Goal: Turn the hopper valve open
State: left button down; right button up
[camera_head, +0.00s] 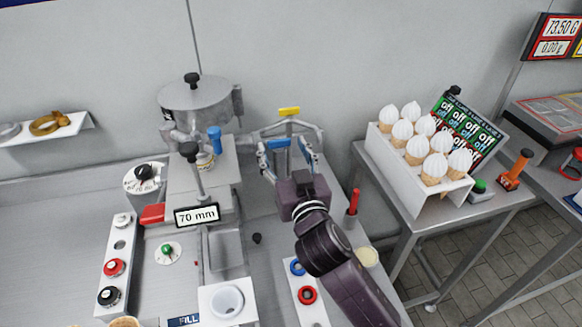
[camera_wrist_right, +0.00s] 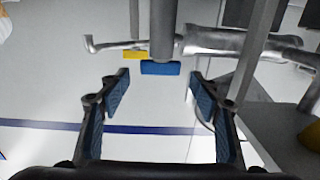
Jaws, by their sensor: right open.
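The round metal hopper (camera_head: 195,100) stands at the back left in the head view, with a black knob on its lid. A blue-topped handle (camera_head: 215,138) stands upright by its lower front; I cannot tell whether this is the valve. My right gripper (camera_head: 287,158) is open and empty, to the right of the hopper and apart from it. It is in front of a metal pipe frame with a yellow tab (camera_head: 289,111). The wrist view shows its two blue-padded fingers (camera_wrist_right: 160,95) apart, with a blue block (camera_wrist_right: 160,68) beyond them. My left gripper is out of view.
A "70 mm" sign (camera_head: 197,215) stands before the hopper. A button panel (camera_head: 117,262) is at the left. Several cones fill a white holder (camera_head: 440,192) on the right table. A red-handled tool (camera_head: 352,203) stands right of my right gripper.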

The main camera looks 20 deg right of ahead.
jog(key=s, duration=0.8)
